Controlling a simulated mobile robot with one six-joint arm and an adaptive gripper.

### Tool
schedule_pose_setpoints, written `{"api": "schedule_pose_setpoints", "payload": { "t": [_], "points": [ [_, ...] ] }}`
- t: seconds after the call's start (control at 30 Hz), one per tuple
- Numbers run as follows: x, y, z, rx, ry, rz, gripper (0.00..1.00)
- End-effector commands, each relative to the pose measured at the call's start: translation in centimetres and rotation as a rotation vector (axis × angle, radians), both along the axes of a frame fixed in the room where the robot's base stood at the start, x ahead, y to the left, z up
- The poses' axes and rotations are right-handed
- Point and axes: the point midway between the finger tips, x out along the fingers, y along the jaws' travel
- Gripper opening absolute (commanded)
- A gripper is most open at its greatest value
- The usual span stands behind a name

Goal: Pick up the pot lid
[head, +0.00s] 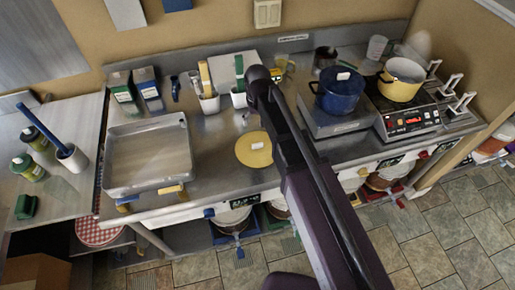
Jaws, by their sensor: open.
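A round yellow pot lid (253,150) with a pale knob or label at its middle lies flat on the steel counter, left of my arm. My arm crosses the middle of the view and partly covers the area to the lid's right. My gripper cannot be made out; it is hidden or out of view. A yellow pot (401,80) with a white inside stands uncovered at the right. A blue pot (338,91) stands left of it and appears covered, with a white patch on top.
A large empty metal tray (191,150) sits at the counter's left. White cups (209,104), cartons (149,88) and small tools stand along the back. A cooker with a red display (408,122) is at the right. Bare counter surrounds the lid's left and front.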

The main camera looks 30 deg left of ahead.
Motion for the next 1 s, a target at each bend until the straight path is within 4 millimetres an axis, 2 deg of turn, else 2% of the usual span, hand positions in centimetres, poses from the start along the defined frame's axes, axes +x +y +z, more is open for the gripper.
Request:
{"api": "schedule_pose_setpoints", "payload": {
  "t": [1.0],
  "points": [
    [0.0,0.0,-7.1,0.0,0.0,0.0,1.0]
  ]
}}
